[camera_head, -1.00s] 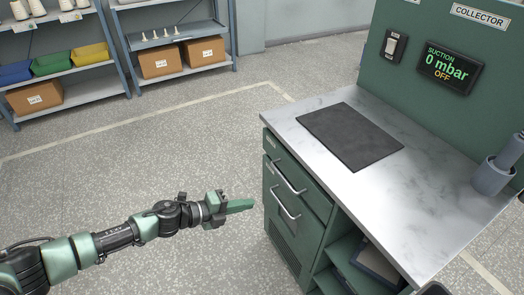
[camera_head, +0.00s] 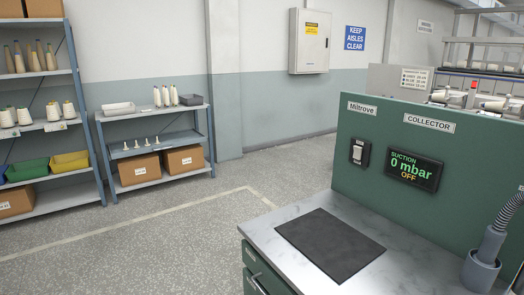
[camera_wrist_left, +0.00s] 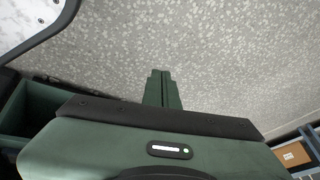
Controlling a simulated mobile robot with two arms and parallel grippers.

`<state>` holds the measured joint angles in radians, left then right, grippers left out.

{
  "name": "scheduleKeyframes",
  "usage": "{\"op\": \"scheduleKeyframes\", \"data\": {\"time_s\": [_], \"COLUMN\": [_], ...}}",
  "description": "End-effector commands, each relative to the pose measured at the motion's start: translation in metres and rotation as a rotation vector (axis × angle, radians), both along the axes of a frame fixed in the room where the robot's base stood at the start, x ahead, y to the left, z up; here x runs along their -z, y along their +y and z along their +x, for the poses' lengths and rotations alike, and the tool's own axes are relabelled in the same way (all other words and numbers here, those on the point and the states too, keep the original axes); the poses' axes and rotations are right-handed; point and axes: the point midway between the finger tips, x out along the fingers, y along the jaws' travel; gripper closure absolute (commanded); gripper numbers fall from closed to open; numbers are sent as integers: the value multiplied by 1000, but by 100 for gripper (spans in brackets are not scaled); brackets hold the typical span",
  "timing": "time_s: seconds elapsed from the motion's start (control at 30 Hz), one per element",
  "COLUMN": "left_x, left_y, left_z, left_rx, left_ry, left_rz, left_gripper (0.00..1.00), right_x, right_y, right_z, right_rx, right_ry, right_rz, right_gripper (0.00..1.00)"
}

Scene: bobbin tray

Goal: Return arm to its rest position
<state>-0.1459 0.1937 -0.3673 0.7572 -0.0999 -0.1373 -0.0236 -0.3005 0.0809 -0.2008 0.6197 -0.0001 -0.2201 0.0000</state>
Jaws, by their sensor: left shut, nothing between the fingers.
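My left gripper (camera_wrist_left: 162,90) shows in the left wrist view, its green fingers shut together with nothing between them, over the speckled floor. The left arm does not show in the head view now. The green collector cabinet (camera_head: 249,256) stands at the right of the head view, with a marbled metal top (camera_head: 275,243) and a dark mat (camera_head: 329,245) lying bare on it. My right gripper is in neither view.
Shelves with cones, bins and boxes (camera_head: 185,159) stand along the back left wall. The suction display (camera_head: 414,170) reads 0 mbar, OFF. A grey hose fitting (camera_head: 483,262) stands at the right of the cabinet top. The floor (camera_head: 160,235) at left is clear.

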Motion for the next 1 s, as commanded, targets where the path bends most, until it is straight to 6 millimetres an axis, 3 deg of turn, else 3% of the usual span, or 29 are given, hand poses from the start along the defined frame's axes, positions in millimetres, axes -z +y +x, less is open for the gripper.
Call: {"op": "scheduleKeyframes", "data": {"time_s": [0.03, 0.1, 0.2, 0.33, 0.47, 1.0], "left_x": [14, 27, 38, 43, 45, 45], "left_y": [-2, -4, -8, -12, -15, -15], "left_z": [-41, -86, -139, -182, -197, -197], "left_rx": [-64, -139, -226, -294, -318, -318], "left_ry": [72, 152, 246, 320, 346, 346], "left_rz": [-14, -27, -39, -49, -53, -53], "left_gripper": [100, 100, 100, 100, 100, 100], "right_x": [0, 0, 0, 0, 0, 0], "right_y": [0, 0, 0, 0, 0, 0], "right_z": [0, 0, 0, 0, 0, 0], "right_rx": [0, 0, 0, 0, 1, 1], "right_ry": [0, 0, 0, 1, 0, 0], "right_rz": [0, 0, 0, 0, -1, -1], "right_gripper": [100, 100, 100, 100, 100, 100]}}
